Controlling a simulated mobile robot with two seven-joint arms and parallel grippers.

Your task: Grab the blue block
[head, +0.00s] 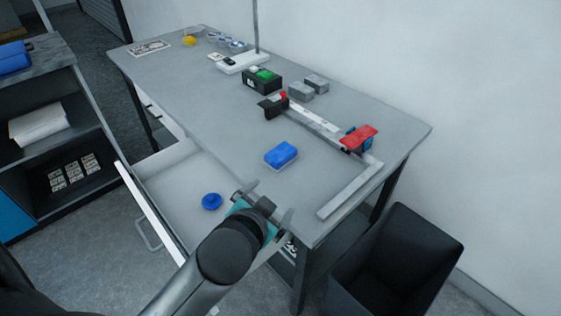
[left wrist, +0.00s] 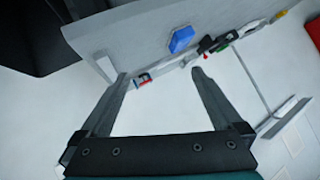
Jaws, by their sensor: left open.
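The blue block (head: 281,154) lies flat on the grey table (head: 235,130), near its front edge. It also shows in the left wrist view (left wrist: 182,39), beyond the fingertips and between their directions. My left gripper (head: 268,199) is open and empty in front of the table edge, over the open drawer's right side. It is apart from the block, which lies beyond it. In the left wrist view the two fingers (left wrist: 159,80) are spread with nothing between them. My right gripper is in neither view.
An open drawer (head: 168,155) holds a round blue piece (head: 211,201). A rail fixture with a red plate (head: 359,138) lies right of the block. Grey blocks (head: 301,91) and a black-green box (head: 262,80) stand behind. A black bin (head: 405,260) stands at right.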

